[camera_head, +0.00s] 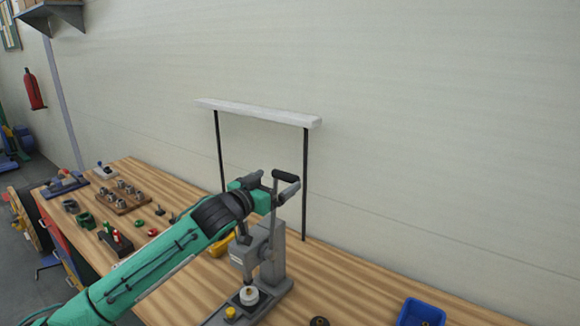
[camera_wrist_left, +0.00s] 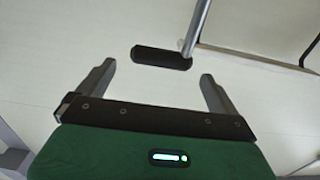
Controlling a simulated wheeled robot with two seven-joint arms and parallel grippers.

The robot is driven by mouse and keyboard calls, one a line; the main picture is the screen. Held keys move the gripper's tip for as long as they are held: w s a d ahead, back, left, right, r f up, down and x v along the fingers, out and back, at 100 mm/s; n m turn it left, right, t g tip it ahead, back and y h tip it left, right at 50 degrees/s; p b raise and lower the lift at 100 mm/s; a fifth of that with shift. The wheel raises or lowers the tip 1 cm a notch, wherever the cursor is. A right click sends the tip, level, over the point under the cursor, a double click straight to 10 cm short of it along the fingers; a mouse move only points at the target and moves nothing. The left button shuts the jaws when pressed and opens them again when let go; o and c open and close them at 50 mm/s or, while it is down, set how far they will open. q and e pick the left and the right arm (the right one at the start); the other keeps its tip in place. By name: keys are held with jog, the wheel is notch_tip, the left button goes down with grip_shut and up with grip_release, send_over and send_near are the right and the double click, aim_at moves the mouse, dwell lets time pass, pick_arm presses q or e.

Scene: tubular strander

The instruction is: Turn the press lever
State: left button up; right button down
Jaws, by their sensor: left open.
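The press (camera_head: 262,256) is a grey bench press standing on the wooden workbench. Its lever (camera_head: 275,205) rises from the upper part of the press and ends in a black handle (camera_head: 286,176). My left gripper (camera_head: 276,186) is open and close to the handle, partly overlapping the lever. In the left wrist view, the black handle (camera_wrist_left: 162,59) lies crosswise just ahead of the gap between my two fingertips (camera_wrist_left: 158,73). The lever's metal rod runs up and right from it. No contact between finger and handle is visible. My right gripper is not in view.
The workbench (camera_head: 370,280) holds a blue bin (camera_head: 421,312) at the lower right and a wooden block of metal parts (camera_head: 122,196) at the left. A white shelf (camera_head: 260,112) on two black posts stands behind the press.

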aim_at(283, 176)
pick_arm(q)
jog(key=p+x, duration=0.2)
jog(key=x, duration=0.4)
jog(key=shift+r, duration=0.15)
jog(key=shift+w+d+p, duration=0.4)
jog(key=shift+w, duration=0.05)
